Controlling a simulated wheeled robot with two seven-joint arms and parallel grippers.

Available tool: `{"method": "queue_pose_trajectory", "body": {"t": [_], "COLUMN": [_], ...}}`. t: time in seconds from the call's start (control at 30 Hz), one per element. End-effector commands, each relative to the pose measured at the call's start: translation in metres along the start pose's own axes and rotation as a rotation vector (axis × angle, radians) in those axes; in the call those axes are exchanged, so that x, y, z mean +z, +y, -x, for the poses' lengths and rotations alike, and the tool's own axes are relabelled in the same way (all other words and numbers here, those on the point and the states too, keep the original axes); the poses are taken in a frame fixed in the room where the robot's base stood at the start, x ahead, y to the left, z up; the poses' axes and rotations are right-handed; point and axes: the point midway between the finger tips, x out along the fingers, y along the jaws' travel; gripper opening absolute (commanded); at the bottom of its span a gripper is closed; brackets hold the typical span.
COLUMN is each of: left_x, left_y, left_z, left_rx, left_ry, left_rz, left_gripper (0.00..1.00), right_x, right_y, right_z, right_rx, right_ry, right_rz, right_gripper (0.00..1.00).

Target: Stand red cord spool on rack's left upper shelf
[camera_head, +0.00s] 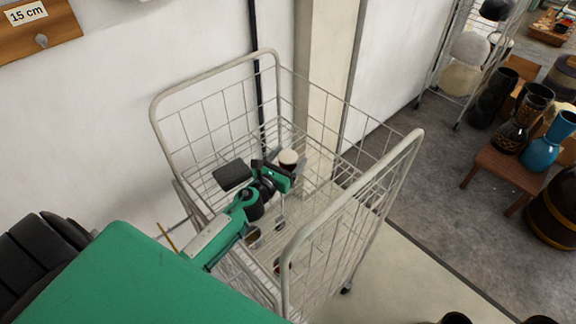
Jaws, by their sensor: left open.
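The rack is a pale wire-sided frame on casters (170,103) standing by the wall, with wire shelves inside. A small spool-like object with a pale top and a dark reddish side (289,157) stands upright inside it, toward the back. It looks like the red cord spool, but the cord is hard to make out. My left gripper (287,168) reaches into the rack from the left and is open at this object, its grey fingers seeming to lie on either side. I cannot tell whether they touch it. My right gripper is not in view.
Small dark items (252,236) show lower in the rack through the wires. The rack's tall side frame (408,148) rises to the right of my arm. A brown bench (502,172) with a blue goblet drum (545,150) stands at the right. The grey floor between is clear.

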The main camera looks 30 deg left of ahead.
Motion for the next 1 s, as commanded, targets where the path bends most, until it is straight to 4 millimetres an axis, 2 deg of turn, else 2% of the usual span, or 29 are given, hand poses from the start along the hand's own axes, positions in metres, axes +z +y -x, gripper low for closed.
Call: {"method": "queue_pose_trajectory", "body": {"t": [0.13,0.17,0.37,0.77,1.0], "left_x": [-0.001,-0.001,-0.001,0.005,0.029], "left_y": [0.000,0.000,0.000,0.000,0.000], "left_z": [0.000,0.000,0.001,0.000,0.000], "left_rx": [0.000,0.000,0.000,-0.002,-0.003], "left_ry": [0.000,0.000,0.001,-0.001,-0.002], "left_rz": [0.000,0.000,0.000,0.000,-0.004], "left_gripper": [0.71,0.67,0.28,0.28,0.28], "right_x": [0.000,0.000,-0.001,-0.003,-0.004], "right_y": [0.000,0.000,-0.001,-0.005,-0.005], "right_z": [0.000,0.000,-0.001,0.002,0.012], "right_rx": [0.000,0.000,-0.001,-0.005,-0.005], "right_ry": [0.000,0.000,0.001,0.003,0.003], "right_rz": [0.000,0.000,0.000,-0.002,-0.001], "right_gripper": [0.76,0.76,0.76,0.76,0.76]}}
